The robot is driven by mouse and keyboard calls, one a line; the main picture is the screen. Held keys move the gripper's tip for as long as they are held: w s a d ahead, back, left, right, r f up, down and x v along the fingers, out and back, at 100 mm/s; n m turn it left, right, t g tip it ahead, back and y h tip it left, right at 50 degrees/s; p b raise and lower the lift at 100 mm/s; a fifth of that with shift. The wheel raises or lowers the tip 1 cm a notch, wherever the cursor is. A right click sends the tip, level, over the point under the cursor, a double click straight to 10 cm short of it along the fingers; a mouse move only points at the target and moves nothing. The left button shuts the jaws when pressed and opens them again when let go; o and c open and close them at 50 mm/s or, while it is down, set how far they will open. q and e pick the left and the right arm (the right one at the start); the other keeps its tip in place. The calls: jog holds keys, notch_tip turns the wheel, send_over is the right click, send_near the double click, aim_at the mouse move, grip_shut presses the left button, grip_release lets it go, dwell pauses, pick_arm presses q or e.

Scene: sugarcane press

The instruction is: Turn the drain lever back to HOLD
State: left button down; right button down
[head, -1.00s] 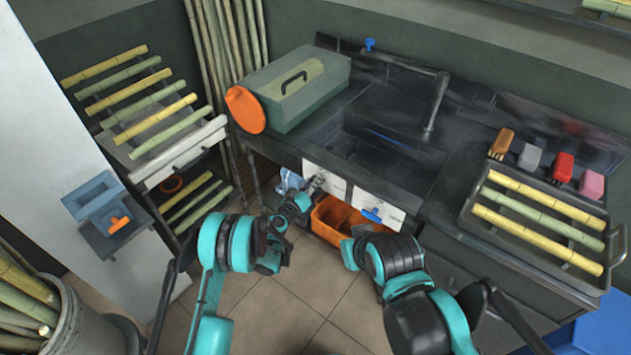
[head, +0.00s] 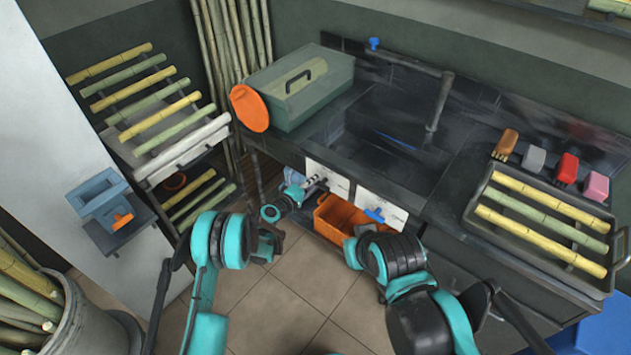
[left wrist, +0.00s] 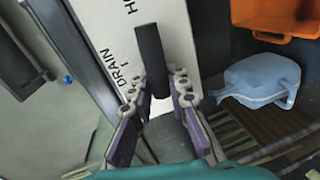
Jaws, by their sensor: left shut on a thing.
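The drain lever (left wrist: 150,50) is a dark bar in front of a white panel (left wrist: 188,40) in the left wrist view. The panel carries the printed word DRAIN and, near the top edge, a cut-off word starting with H. My left gripper (left wrist: 160,92) is shut on the lever, with a finger on each side. In the head view, my left gripper (head: 316,184) is at the left white panel (head: 338,182) on the counter front, and the lever is too small to make out.
A second white panel (head: 387,204) with a blue handle (head: 374,215) is to the right. An orange bin (head: 338,224) stands below the panels. A pale blue container (left wrist: 258,80) lies beside the lever panel in the left wrist view. The tiled floor (head: 290,300) in front is clear.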

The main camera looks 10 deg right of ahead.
pick_arm(q)
jog(key=shift+f+n, duration=0.1)
jog(key=shift+n, duration=0.4)
jog(key=c, duration=1.4)
grip_release()
jog(key=shift+c, duration=0.2)
jog(key=v, duration=1.2)
jog(key=shift+w, duration=0.2)
jog(key=shift+a, duration=0.1)
